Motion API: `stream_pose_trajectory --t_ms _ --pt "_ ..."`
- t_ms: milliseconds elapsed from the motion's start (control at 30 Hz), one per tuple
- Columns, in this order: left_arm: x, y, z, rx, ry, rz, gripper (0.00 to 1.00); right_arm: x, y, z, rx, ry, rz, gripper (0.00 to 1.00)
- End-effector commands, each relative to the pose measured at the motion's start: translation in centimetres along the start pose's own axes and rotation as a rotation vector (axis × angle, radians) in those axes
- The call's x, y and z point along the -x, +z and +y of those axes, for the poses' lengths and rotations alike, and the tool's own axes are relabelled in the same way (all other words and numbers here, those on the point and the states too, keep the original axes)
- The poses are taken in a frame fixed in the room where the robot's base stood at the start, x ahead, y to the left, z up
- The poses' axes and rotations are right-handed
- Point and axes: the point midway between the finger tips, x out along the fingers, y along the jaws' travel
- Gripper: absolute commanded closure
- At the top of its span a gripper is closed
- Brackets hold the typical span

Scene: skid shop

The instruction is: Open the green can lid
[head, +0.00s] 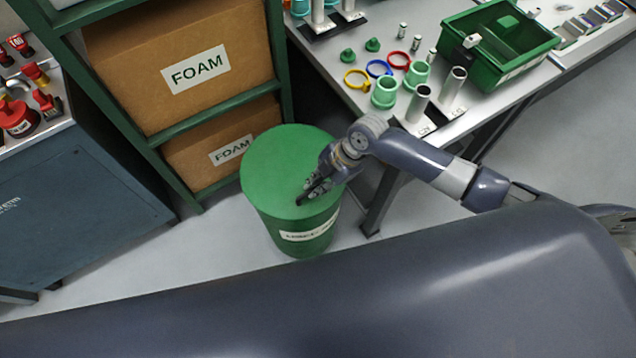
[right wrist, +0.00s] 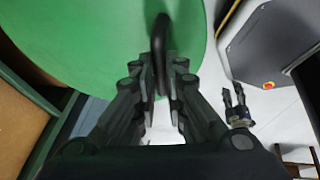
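The green can (head: 292,225) stands on the floor beside the shelf, with a white label on its front. Its round green lid (head: 275,165) sits on top; it also fills the upper left of the right wrist view (right wrist: 85,45). A dark looped handle (right wrist: 160,45) stands up from the lid near its edge. My right gripper (head: 312,190) is at the lid's right side. In the right wrist view its fingers (right wrist: 160,80) lie close on both sides of the handle and appear shut on it. My left gripper (right wrist: 232,95) shows away from the can, fingers apart and empty.
A shelf with FOAM boxes (head: 190,50) stands directly behind and left of the can. A workbench (head: 330,65) with rings, cylinders and a green bin (head: 495,75) is at the right. A blue cabinet (head: 70,200) is at the left. Floor is clear between cabinet and can.

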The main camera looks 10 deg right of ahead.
Motion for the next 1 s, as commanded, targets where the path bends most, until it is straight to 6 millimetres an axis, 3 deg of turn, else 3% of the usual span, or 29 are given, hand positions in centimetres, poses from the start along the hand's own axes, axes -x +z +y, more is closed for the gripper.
stream_pose_trajectory --t_ms 267,467,800,1000 --pt "0.2 0.0 0.0 0.0 0.0 -0.001 0.6 0.2 -0.1 0.1 -0.002 -0.004 0.0 1.0" --pt "1.4 -0.1 0.0 0.001 0.0 -0.001 0.6 1.8 -0.8 1.1 -0.021 -0.052 0.0 1.0" --pt "4.5 -0.3 -0.1 0.002 -0.001 0.0 0.6 6.8 -2.8 5.2 -0.046 -0.108 0.001 1.0" --pt "5.2 -0.4 -0.2 0.002 -0.001 0.0 0.6 9.0 -3.7 8.3 -0.045 -0.103 0.001 1.0"
